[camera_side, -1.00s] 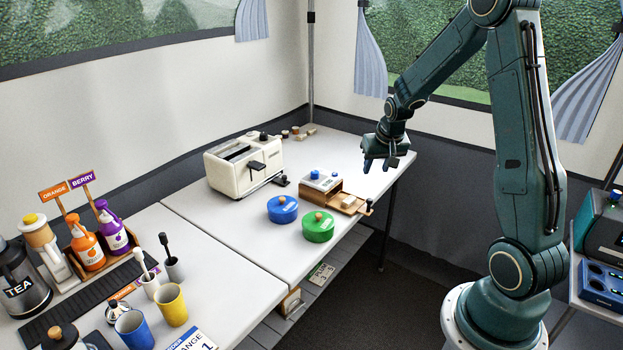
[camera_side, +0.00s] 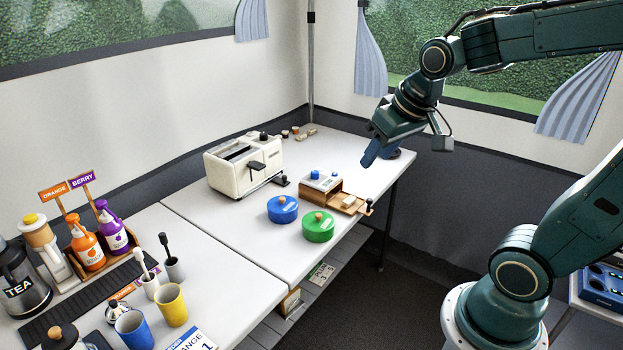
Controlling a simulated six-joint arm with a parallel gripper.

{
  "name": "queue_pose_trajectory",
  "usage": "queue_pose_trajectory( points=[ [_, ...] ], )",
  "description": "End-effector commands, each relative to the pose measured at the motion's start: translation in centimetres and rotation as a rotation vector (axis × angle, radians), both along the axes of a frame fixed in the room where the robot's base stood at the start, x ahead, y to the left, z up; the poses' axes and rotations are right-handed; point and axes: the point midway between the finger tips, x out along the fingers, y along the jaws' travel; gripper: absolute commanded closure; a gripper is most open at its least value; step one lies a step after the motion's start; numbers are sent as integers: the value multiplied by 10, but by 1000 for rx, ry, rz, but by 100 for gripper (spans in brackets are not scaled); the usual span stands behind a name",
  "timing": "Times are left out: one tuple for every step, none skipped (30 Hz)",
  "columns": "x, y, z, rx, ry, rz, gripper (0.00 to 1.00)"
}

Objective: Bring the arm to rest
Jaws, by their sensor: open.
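My gripper (camera_side: 406,149) is open and empty. It hangs in the air over the back right corner of the white table (camera_side: 345,150), with its fingers spread wide and a blue pad on the left one. My upper arm reaches in from the right edge of the view, and part of it is outside the picture. Behind the fingers a small dark round thing shows at the table's corner; I cannot tell what it is.
A cream toaster (camera_side: 240,165), a blue-lidded pot (camera_side: 283,209), a green-lidded pot (camera_side: 319,226) and a wooden box with an open drawer (camera_side: 348,203) stand on the table. Cups (camera_side: 172,304), pump bottles (camera_side: 112,229) and a tea jug (camera_side: 22,282) are at left. The floor below my gripper is clear.

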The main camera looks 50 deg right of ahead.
Motion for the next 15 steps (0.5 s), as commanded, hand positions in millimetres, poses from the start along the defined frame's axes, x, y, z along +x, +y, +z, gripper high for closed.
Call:
queue_pose_trajectory(
  points=[
    [-10, 9, 5, -2, -9, 28, 60],
    [-15, 14, 6, -3, -10, 44, 60],
    [-22, 20, 9, -4, -13, 64, 60],
    [-28, 24, 10, -5, -15, 80, 60],
    [-34, 28, 11, -6, -17, 95, 60],
    [-41, 33, 13, -6, -19, 115, 60],
    [-47, 37, 13, -7, -21, 131, 60],
    [-53, 40, 14, -7, -22, 145, 60],
    [-60, 45, 14, -8, -24, 164, 60],
    [-65, 47, 15, -9, -26, 176, 60],
    [-70, 50, 15, -9, -27, 188, 60],
    [-75, 53, 15, -10, -28, 204, 60],
    [-79, 55, 15, -10, -28, 213, 60],
    [-83, 56, 15, -10, -29, 222, 60],
    [-87, 58, 15, -12, -31, 232, 60]
  ],
)
